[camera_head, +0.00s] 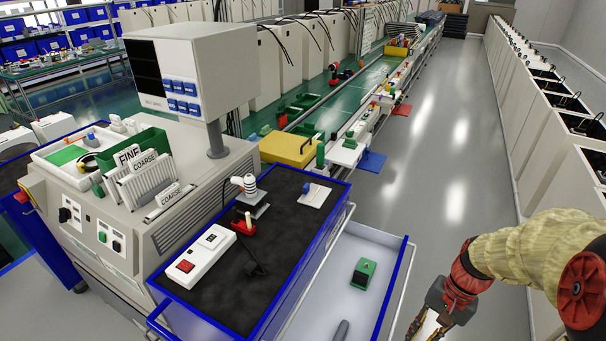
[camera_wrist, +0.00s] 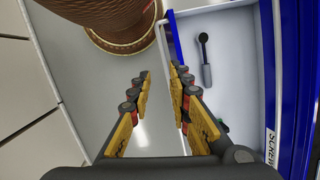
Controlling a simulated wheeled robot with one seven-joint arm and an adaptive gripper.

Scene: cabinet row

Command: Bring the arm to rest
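My arm, in a cream sleeve with red joints, comes in from the right in the head view. My gripper (camera_head: 424,326) hangs low at the bottom edge there, partly cut off, right of the open drawer (camera_head: 396,290) and apart from it. In the wrist view my gripper (camera_wrist: 160,80) shows two yellow and black fingers with a clear gap between the tips. Nothing is held between them. The drawer (camera_wrist: 238,85) lies to the right of the fingers in that view, and its rim runs close beside the right finger.
A green block (camera_head: 363,274) and a grey-handled tool (camera_wrist: 206,65) lie in the drawer. The blue-edged cart (camera_head: 240,325) carries a white switch box (camera_head: 199,256) and small fixtures. A machine (camera_head: 194,75) stands left. Grey floor (camera_head: 445,150) is clear toward the back.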

